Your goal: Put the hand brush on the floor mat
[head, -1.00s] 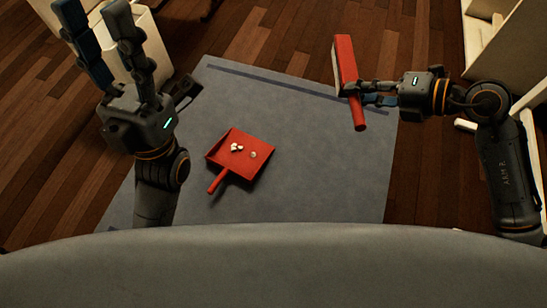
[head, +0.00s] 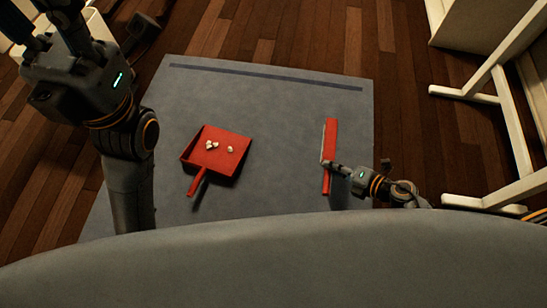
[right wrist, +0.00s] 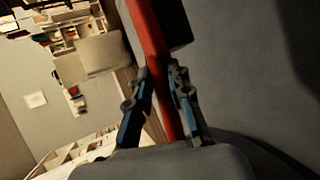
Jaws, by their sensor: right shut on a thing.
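The red hand brush (head: 330,138) is over the right part of the grey floor mat (head: 270,115), its length running up and down the picture. My right gripper (head: 328,166) is shut on its handle. In the right wrist view the red handle (right wrist: 150,35) passes between the two blue-padded fingers (right wrist: 160,95). The brush is low, with a shadow beside its handle; I cannot tell whether it touches the mat. My left gripper (head: 45,30) is empty at the upper left, its fingers apart and partly cut off by the frame.
A red dustpan (head: 225,168) with several small pale bits lies on the mat left of the brush. A white container (head: 98,28) stands at the upper left. White furniture (head: 500,85) stands at the right. The mat between dustpan and brush is clear.

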